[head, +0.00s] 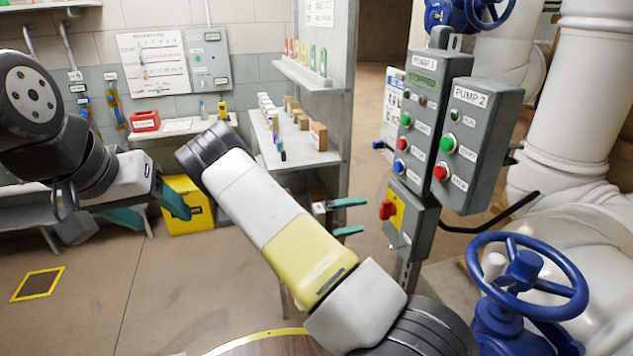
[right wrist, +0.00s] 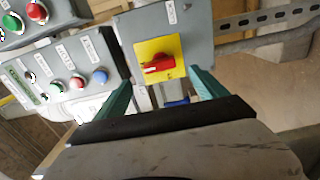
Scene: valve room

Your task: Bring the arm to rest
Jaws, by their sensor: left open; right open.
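My right arm crosses the middle of the head view. Its gripper (head: 348,217) is open and empty, with teal fingers pointing right toward the red rotary switch (head: 386,209) on its yellow plate (head: 397,212). In the right wrist view the open fingers (right wrist: 160,92) frame the red switch (right wrist: 159,63) on its yellow plate, and I see no contact. The knob lies about across the plate in that view. My left gripper (head: 150,205) is open and empty at the left of the head view, its teal fingers apart, in front of a yellow box.
The PUMP 1 box (head: 433,115) and PUMP 2 box (head: 480,145) stand above the switch. A blue valve wheel (head: 525,262) and white pipes (head: 572,100) fill the right. Shelves (head: 312,155) with small items stand behind my right arm. Open floor (head: 170,285) lies at lower left.

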